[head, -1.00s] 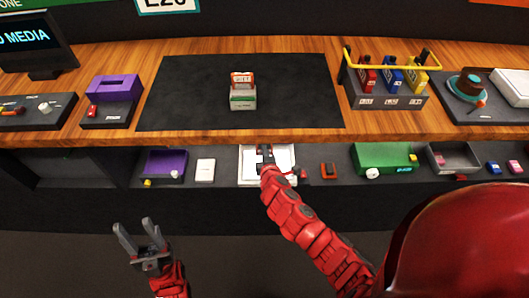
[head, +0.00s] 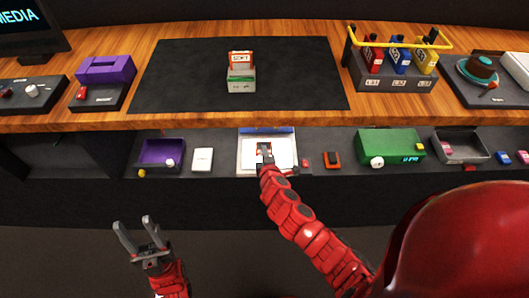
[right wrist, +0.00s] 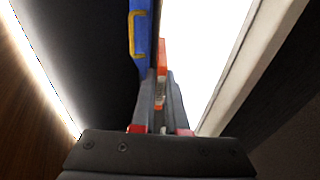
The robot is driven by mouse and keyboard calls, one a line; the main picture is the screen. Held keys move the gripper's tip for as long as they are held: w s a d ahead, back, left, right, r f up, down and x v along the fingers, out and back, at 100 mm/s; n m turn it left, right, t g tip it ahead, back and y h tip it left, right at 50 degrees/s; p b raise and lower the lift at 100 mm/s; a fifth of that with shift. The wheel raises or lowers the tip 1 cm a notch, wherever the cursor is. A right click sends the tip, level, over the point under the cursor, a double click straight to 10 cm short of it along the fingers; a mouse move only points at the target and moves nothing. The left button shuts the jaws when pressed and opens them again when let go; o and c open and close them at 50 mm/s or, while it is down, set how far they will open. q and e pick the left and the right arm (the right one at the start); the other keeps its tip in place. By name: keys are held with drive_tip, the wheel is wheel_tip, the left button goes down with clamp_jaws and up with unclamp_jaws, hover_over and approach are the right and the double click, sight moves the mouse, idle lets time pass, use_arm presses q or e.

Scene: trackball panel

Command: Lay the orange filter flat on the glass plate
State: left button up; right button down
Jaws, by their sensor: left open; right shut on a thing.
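The glass plate (head: 285,152) is a bright white lit surface in a pale frame on the lower shelf. It glows white in the right wrist view (right wrist: 205,40). My right gripper (head: 265,155) is over the plate, shut on the orange filter (right wrist: 161,58), which stands edge-on between the fingers in the right wrist view. In the head view, a bit of its orange edge (head: 264,145) shows around the fingertips. I cannot tell whether it touches the plate. My left gripper (head: 139,240) is open and empty, low in front of the shelf.
A blue part with a yellow handle (right wrist: 140,35) stands close beside the fingers. A white box (head: 202,160) and purple tray (head: 160,153) lie left of the plate. A small red piece, an orange-framed dark item (head: 332,159) and a green box (head: 390,147) lie right of it.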

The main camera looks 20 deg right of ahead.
drive_tip(key=c, duration=0.8)
unclamp_jaws()
drive_tip(key=shift+c, duration=0.2)
drive_tip(key=shift+s, duration=0.15)
drive_tip(key=v, duration=1.7)
drive_tip(key=shift+a, duration=0.15)
